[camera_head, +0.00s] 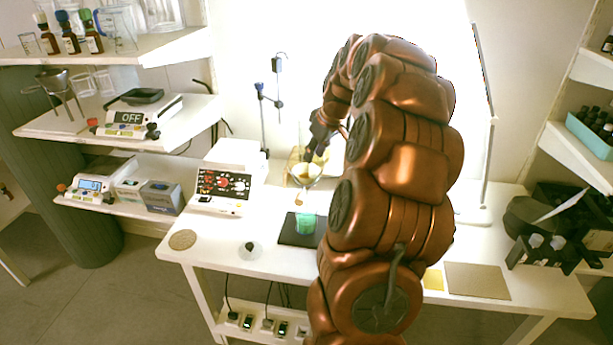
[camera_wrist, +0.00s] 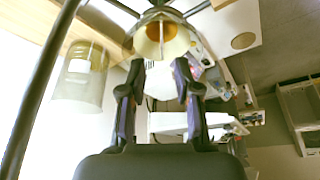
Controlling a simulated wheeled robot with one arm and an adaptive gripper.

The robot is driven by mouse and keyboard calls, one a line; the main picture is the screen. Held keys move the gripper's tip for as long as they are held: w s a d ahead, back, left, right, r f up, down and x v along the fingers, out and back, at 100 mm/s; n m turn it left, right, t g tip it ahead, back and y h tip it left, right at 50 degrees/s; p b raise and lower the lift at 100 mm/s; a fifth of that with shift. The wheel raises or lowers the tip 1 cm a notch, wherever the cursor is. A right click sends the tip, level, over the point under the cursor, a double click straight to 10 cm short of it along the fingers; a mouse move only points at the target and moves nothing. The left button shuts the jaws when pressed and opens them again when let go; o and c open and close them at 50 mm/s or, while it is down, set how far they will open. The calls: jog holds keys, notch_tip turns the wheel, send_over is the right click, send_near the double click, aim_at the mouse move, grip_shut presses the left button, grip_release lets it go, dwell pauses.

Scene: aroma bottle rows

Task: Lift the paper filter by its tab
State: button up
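The yellowish paper filter (camera_head: 303,172) sits in a clear funnel at the back of the white bench. In the wrist view the cone-shaped filter (camera_wrist: 160,40) shows at the top middle, just beyond my fingertips. A thin upright strip shows in the middle of the cone; I cannot tell whether it is the tab. My gripper (camera_head: 314,152) points down close above the funnel. In the wrist view my gripper (camera_wrist: 158,70) has its two dark fingers spread apart with nothing between them. Contact with the filter cannot be made out.
A clear glass vessel (camera_wrist: 80,75) stands left in the wrist view. A dark plate (camera_head: 288,236) with a green-filled beaker (camera_head: 305,224) lies in front of the funnel. A stand (camera_head: 263,120) rises behind. A display device (camera_head: 222,188) stands left.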

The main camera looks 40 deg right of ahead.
jog(key=shift+s+p+x, duration=0.1)
jog(key=shift+p+x, duration=0.4)
jog(key=shift+x, duration=0.65)
jog(key=shift+s+p+x, duration=0.15)
jog(key=shift+p+x, duration=0.35)
jog(key=shift+x, duration=0.65)
jog(key=shift+a+f, duration=0.1)
jog(key=shift+c, duration=0.3)
grip_shut()
